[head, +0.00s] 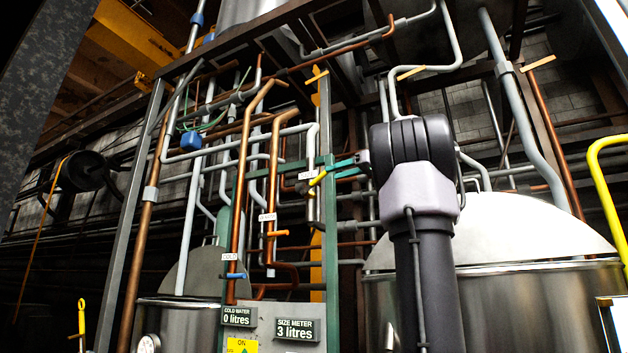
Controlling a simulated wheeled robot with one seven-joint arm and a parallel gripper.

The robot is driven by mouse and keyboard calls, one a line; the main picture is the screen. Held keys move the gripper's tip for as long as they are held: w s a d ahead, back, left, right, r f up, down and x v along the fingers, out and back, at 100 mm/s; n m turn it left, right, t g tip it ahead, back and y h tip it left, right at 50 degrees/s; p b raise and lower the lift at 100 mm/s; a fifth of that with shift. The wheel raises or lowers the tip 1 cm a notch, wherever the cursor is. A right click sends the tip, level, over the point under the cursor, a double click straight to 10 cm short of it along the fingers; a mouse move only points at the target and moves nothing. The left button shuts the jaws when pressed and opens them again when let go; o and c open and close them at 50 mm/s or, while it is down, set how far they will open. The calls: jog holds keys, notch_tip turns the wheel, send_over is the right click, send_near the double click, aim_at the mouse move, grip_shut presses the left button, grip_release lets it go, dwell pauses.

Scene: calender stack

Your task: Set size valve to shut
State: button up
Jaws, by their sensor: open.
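A valve with a yellow lever handle (317,179) sits on the grey pipework in the upper middle, beside a small white label (307,175) too small to read surely. The handle slants up to the right. My gripper (330,171) reaches in from the right with two teal fingers apart, one above the other. Its fingertips are close to the handle's right end; I cannot tell whether they touch it. The size meter (296,329) reads 3 litres.
An orange handle (278,233) and a blue handle (236,275) sit lower on nearby copper pipes. The cold water meter (238,316) reads 0 litres. Green uprights and pipes crowd the space. A large steel tank (530,305) stands at right.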

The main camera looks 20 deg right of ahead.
aim_at(317, 178)
jog(key=x, duration=0.9)
jog(key=shift+w+a, duration=0.1)
jog(key=shift+a, duration=0.05)
grip_shut()
dwell(1.0)
